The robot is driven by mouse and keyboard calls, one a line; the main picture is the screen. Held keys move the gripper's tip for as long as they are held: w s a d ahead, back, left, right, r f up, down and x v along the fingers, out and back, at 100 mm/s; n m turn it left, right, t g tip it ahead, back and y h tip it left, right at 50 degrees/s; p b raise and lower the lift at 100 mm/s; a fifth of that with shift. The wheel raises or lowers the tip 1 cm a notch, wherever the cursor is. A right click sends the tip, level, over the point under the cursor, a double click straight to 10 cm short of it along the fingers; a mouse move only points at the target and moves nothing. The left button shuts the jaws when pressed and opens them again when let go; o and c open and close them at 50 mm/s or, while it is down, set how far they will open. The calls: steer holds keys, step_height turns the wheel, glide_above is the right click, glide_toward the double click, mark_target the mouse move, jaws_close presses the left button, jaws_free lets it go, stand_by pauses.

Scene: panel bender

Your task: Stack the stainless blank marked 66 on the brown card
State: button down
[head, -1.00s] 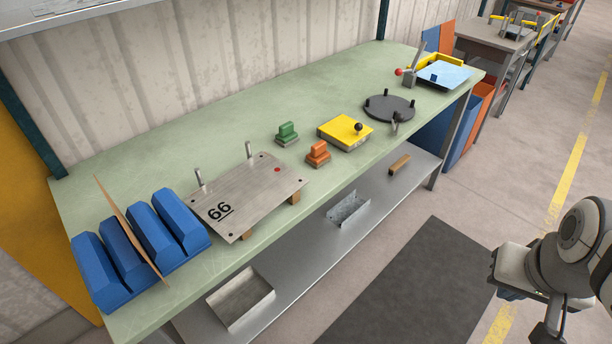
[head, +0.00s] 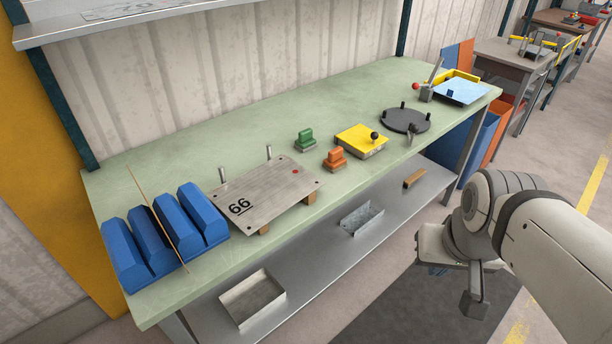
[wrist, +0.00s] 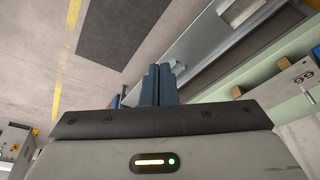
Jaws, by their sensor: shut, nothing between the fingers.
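The stainless blank marked 66 (head: 262,196) lies flat on wooden blocks on the green bench, with two upright pins at its far edge. Part of it shows at the right edge of the wrist view (wrist: 297,80). The brown card (head: 157,218) stands on edge, slightly tilted, in a slot of the blue rack (head: 203,208) left of the blank. My gripper shows in the wrist view (wrist: 158,84) with its blue fingers together and nothing between them. In the head view it is off the bench's front side, at the right, apart from blank and card.
Orange (head: 335,160) and green (head: 305,141) handled blocks, a yellow block (head: 361,141) and a dark round plate (head: 405,121) stand right of the blank. A lower shelf (head: 310,255) holds metal trays. A wall shelf (head: 150,25) hangs above the bench. Floor in front is free.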

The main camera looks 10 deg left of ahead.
steer(key=w+a+f+n+t+b, duration=0.3)
steer(key=w+f+n+t+b, duration=0.5)
steer(key=w+f+n+b, duration=0.6)
steer(key=s+a+f+n+y+b, duration=0.1)
steer(key=a+f+n+y+b, duration=0.1)
steer(key=a+n+y+b, duration=0.6)
steer(key=a+f+n+y+b, duration=0.2)
steer(key=a+n+y+b, duration=0.4)
steer(key=a+b, duration=0.25)
steer(key=shift+t, duration=0.3)
steer(key=shift+w+d+p+x, duration=0.3)
steer(key=shift+p+x, duration=0.75)
steer(key=shift+x, duration=1.1)
steer(key=shift+w+d+p+x, duration=0.25)
steer(key=shift+p+x, duration=0.75)
steer(key=shift+x, duration=1.15)
steer(key=shift+w+d+p+x, duration=0.25)
steer(key=shift+p+x, duration=0.8)
steer(key=shift+x, duration=1.1)
